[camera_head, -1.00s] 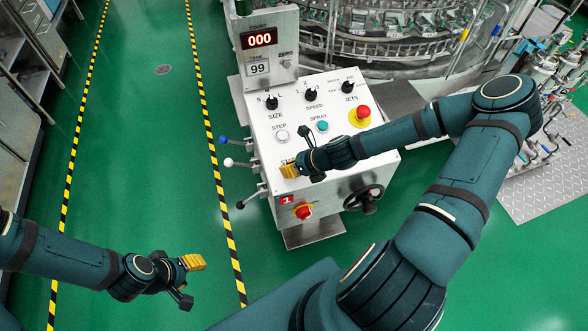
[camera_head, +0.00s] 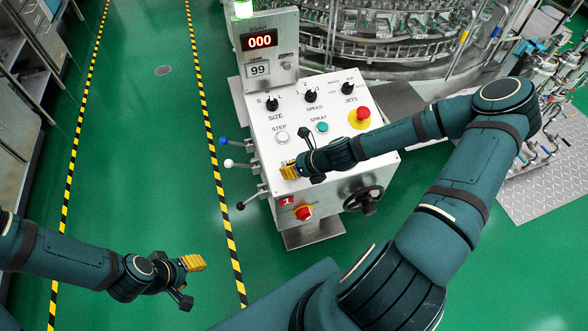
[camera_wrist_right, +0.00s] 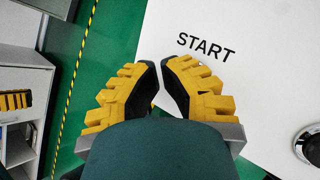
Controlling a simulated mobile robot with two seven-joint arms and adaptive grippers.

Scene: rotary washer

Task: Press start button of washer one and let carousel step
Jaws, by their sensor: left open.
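The white control panel (camera_head: 340,120) of the washer stands in the middle of the head view. My right gripper (camera_head: 289,172) is at the panel's lower left corner, its yellow fingertips together, over the START label. In the right wrist view the START lettering (camera_wrist_right: 206,47) lies just beyond the fingertips (camera_wrist_right: 161,70); the start button is hidden, so I cannot tell whether it is touched or pressed. The carousel (camera_head: 385,35) is behind the panel. My left gripper (camera_head: 191,282) is open and empty, low over the floor.
The count display (camera_head: 259,40) reads 000, with 99 below. The panel carries black knobs, a STEP button (camera_head: 282,137), a teal SPRAY button (camera_head: 322,127) and a red emergency stop (camera_head: 363,113). Levers (camera_head: 233,163) stick out left. Floor left of the panel is clear.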

